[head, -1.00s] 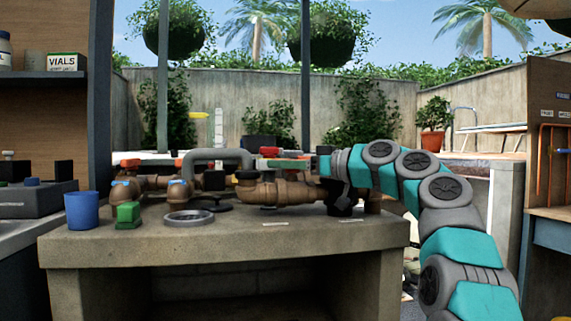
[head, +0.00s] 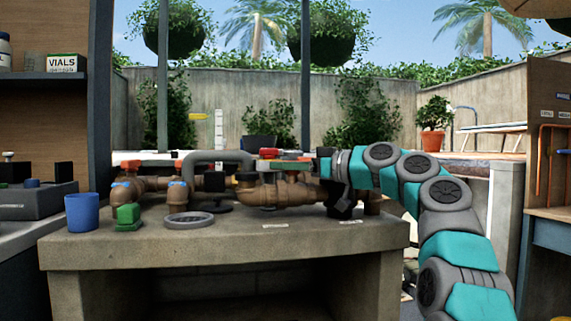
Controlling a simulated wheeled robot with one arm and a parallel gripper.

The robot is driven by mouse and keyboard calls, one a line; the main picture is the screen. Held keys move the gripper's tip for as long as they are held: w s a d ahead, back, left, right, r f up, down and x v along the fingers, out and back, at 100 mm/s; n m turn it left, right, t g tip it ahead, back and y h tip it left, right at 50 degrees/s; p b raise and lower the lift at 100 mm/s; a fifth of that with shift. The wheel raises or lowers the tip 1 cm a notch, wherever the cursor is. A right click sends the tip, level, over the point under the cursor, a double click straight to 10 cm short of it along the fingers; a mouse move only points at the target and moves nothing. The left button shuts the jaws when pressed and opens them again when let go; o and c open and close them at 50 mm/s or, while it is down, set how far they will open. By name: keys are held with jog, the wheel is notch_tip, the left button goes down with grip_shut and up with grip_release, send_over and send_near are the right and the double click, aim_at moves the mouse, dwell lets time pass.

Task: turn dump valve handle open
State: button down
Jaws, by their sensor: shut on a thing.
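A run of brown pipes and valves (head: 272,195) stands on the concrete bench. My arm reaches in from the right, and my black gripper (head: 341,205) is low at the right end of the pipes. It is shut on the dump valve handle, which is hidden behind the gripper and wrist. How far that handle is turned cannot be seen.
A blue cup (head: 82,212), a green block (head: 129,217) and a grey ring (head: 189,219) lie at the left of the concrete bench (head: 230,247). A grey bent pipe (head: 218,156) arches over the middle. The bench's front right is clear.

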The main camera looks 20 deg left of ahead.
jog(key=shift+r+n+g+p, duration=0.25)
jog(key=shift+n+g+p, duration=0.15)
jog(key=shift+g+p, duration=0.45)
jog(key=shift+f, duration=0.25)
jog(key=c, duration=0.7)
grip_release()
jog(key=shift+s+d+b, duration=0.2)
jog(key=shift+d+b, duration=0.25)
jog(key=shift+d, duration=3.45)
